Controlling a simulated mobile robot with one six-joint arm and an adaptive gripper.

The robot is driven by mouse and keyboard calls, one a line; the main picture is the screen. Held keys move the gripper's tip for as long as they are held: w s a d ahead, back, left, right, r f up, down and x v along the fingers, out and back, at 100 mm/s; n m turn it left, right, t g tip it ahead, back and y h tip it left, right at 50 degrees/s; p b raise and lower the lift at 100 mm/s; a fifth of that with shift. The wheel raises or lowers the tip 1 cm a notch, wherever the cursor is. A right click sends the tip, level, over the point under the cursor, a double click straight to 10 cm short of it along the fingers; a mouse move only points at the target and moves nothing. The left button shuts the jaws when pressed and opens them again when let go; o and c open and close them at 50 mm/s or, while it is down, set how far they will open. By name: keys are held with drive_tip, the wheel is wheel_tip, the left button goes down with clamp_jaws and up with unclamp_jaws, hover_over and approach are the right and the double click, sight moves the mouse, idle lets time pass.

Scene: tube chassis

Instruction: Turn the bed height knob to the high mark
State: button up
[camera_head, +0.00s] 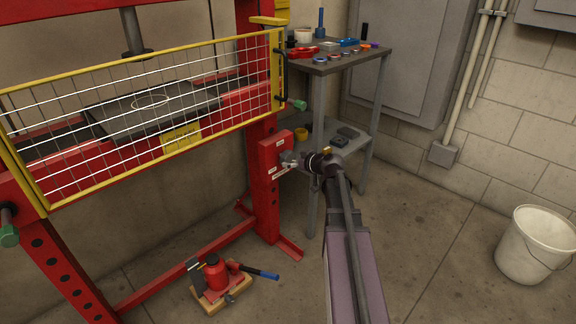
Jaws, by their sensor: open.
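A red control box (271,156) with small white labels is fixed to the right upright of the red press. The labels are too small to read. My gripper (296,160) is at the front of this box, at the end of my arm coming from the lower right. It is open, with its fingers close to the box face. The knob cannot be told apart from the grey fingertips, so its angle and any contact are unclear. The dark press bed (150,104) lies behind the yellow mesh guard.
The yellow-framed mesh guard (150,116) and its green-tipped pin (298,104) are left of and above my gripper. A grey cart (338,62) with small parts stands just behind. A red bottle jack (216,275) is on the floor, and a white bucket (536,245) is at right.

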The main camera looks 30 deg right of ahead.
drive_tip(key=shift+b+x, duration=0.35)
drive_tip(key=shift+x, duration=0.95)
drive_tip(key=c, duration=0.8)
drive_tip(key=shift+o, duration=0.2)
drive_tip(key=shift+a, duration=0.25)
drive_tip(key=shift+d, duration=0.2)
